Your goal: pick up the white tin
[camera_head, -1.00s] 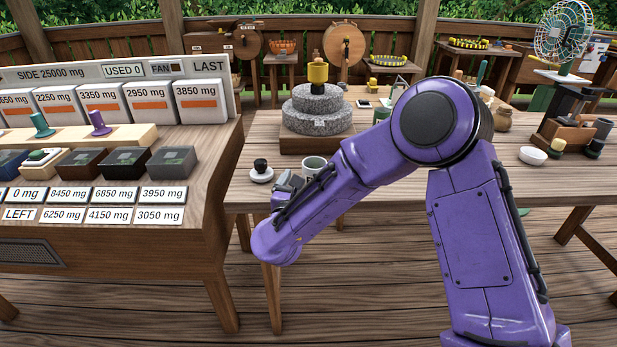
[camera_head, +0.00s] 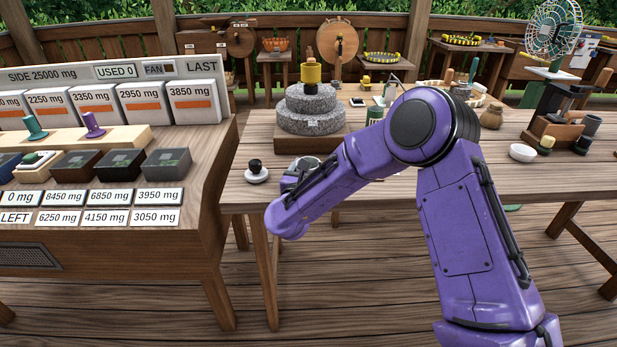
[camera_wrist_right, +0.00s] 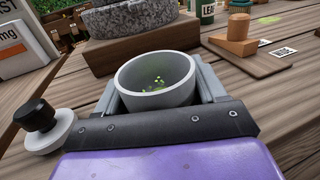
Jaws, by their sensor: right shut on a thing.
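The white tin (camera_wrist_right: 157,78) is an open round cup with a few green bits inside, seen close in the right wrist view. My right gripper (camera_wrist_right: 160,85) is shut on it, with a grey finger on each side of its wall. In the head view the tin's rim (camera_head: 305,162) shows just past my right gripper (camera_head: 298,178), near the table's front edge, and my purple arm covers much of it. I cannot tell whether its base touches the table. My left gripper is not in view.
A white round piece with a black knob (camera_head: 255,172) stands close left of the tin. A stone mill (camera_head: 307,108) on a wooden block stands behind. The counter with number cards (camera_head: 88,195) is at left. A white bowl (camera_head: 522,152) is at right.

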